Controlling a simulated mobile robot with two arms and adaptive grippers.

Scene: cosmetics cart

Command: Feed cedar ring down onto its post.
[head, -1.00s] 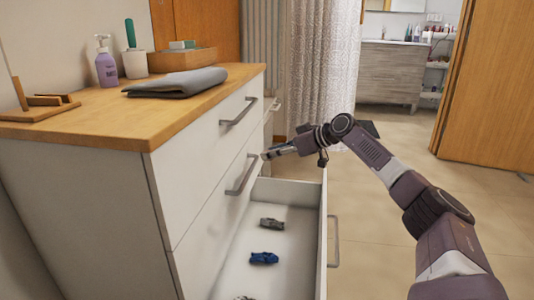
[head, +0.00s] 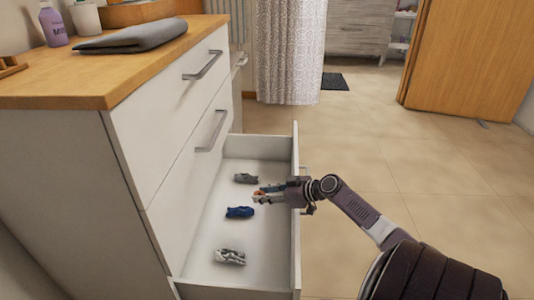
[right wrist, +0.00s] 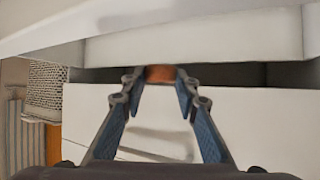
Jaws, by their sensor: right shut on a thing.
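My right gripper (head: 262,194) is over the open drawer (head: 200,268), near its right wall. It is shut on a small orange-brown piece, which I take to be the cedar ring (head: 259,192). The piece also shows between the fingertips in the right wrist view (right wrist: 160,74), where its ring shape cannot be made out. No post is clearly seen in the drawer. A wooden stand (head: 10,67) is cut off at the left edge of the dresser top, and I cannot tell if it holds the post. My left gripper is not in view.
In the drawer lie a grey folded cloth (head: 246,179), a blue one (head: 240,212) and a pale one (head: 230,257). The dresser top (head: 60,82) carries a grey towel (head: 130,36), a purple bottle (head: 53,27) and a white cup (head: 86,19). The floor at right is clear.

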